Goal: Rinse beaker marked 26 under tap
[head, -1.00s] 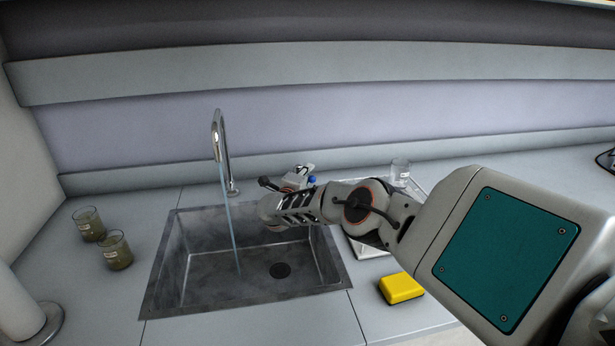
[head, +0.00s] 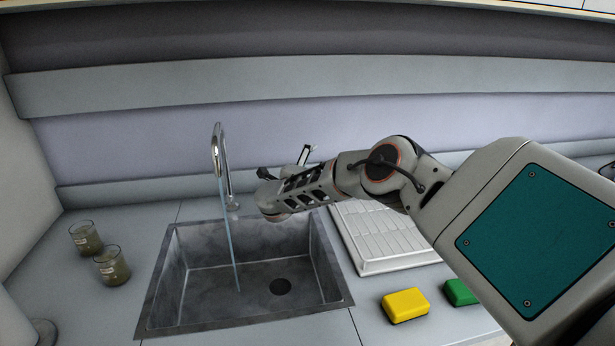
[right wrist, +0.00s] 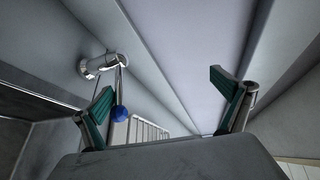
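Two labelled beakers of murky brownish liquid, a rear one (head: 85,238) and a front one (head: 111,266), stand upright on the counter left of the sink; I cannot read their labels. The curved chrome tap (head: 217,150) stands behind the sink (head: 176,322), and a thin stream of water (head: 230,245) falls from it into the basin. My right gripper (head: 285,165) is above the sink's back right, right of the tap. In the right wrist view its fingers (right wrist: 162,84) are apart and empty, with a blue knob (right wrist: 120,113) by the left finger. My left gripper is out of view.
A white draining rack (head: 375,262) lies right of the sink, partly behind my right arm. A yellow sponge (head: 405,306) and a green sponge (head: 459,292) lie in front of it. The counter around the two beakers is clear.

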